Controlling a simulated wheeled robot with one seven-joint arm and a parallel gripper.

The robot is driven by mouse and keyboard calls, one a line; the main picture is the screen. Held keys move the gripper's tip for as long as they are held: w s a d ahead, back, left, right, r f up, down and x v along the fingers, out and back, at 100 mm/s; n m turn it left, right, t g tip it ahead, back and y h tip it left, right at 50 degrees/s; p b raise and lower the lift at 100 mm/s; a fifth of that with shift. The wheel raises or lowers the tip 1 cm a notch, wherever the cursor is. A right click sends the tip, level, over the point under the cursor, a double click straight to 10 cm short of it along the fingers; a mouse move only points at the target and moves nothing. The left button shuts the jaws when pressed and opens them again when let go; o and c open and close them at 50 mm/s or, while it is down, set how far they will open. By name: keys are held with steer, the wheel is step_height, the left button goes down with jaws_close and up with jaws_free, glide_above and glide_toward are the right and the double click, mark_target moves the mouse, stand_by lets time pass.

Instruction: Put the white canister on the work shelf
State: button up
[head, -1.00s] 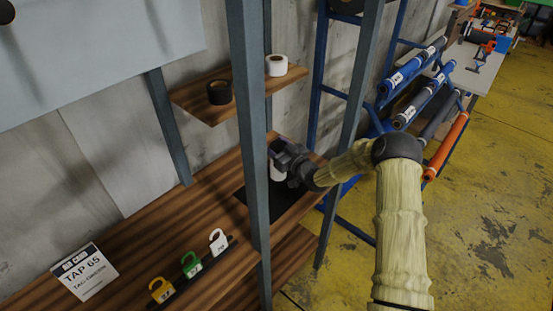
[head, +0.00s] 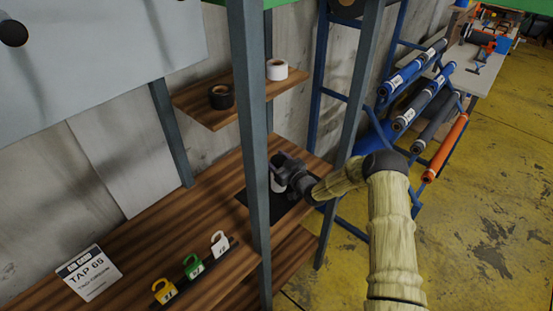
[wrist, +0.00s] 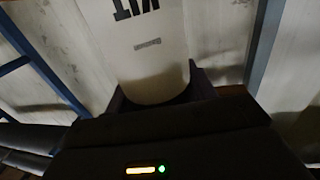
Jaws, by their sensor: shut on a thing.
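The white canister (wrist: 150,55) fills the upper middle of the wrist view, with dark lettering on its side. My gripper (head: 278,178) is shut on it; the dark fingers show on both sides of its lower part in the wrist view. In the head view only a small part of the white canister (head: 276,185) shows beside my gripper, the rest hidden. It is over a black mat (head: 285,208) on the wooden work shelf (head: 150,235). I cannot tell whether the canister touches the mat.
A blue-grey post (head: 250,150) stands just left of my gripper. A small upper shelf (head: 195,104) holds a black roll (head: 221,97) and a white roll (head: 277,69). Several coloured tags and a sign (head: 88,273) stand on the shelf's left part. A blue rack (head: 325,90) is behind.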

steer(key=o, duration=1.4)
steer(key=shift+o, duration=0.2)
steer(key=b+v, duration=0.5)
steer(key=v, duration=0.7)
steer(key=shift+d, duration=0.1)
